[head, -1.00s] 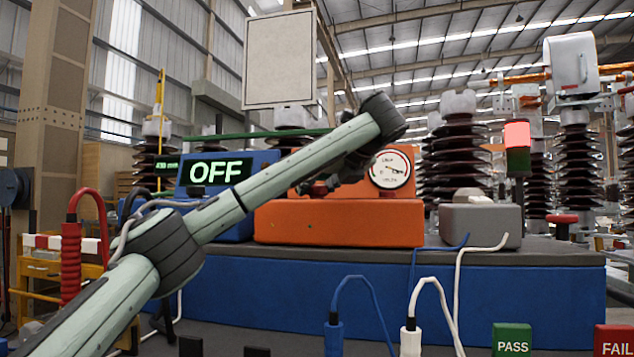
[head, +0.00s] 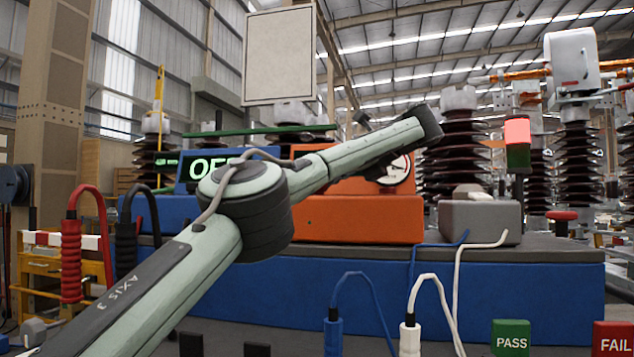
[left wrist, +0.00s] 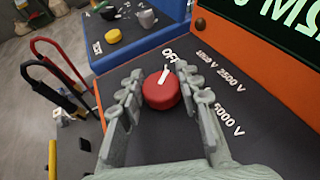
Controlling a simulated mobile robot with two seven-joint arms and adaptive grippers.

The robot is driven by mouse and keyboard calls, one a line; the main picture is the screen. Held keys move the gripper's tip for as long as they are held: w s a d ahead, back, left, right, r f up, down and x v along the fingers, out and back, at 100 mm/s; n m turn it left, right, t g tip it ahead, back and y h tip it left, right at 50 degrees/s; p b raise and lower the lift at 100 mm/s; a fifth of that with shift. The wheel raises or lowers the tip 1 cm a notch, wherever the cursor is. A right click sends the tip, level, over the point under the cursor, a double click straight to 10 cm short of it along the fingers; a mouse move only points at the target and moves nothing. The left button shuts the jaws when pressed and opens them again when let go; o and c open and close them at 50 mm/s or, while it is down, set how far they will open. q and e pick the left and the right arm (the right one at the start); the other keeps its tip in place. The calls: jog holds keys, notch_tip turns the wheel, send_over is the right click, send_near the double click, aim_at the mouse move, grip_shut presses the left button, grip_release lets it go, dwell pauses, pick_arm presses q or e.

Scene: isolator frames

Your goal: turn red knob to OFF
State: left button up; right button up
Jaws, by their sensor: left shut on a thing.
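The red knob (left wrist: 163,92) sits on a dark panel (left wrist: 248,125) with an orange edge, in the left wrist view. Its white pointer line is directed at the OFF label (left wrist: 169,54). Labels 2500 V and 5000 V stand to its right. My left gripper (left wrist: 158,76) is shut on the knob, with a grey finger on each side. My right gripper is in neither current view.
A blue unit (head: 158,212) with a green-lit screen, partly covered by my arm, stands left of the orange tester. A grey box (head: 478,222) stands right. Red and black leads (head: 71,255) hang at left; blue and white cables rise in front.

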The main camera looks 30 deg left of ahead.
pick_arm(q)
jog(key=shift+f, duration=0.15)
jog(key=o, duration=1.2)
jog(key=shift+d, duration=0.1)
jog(key=shift+v, duration=3.65)
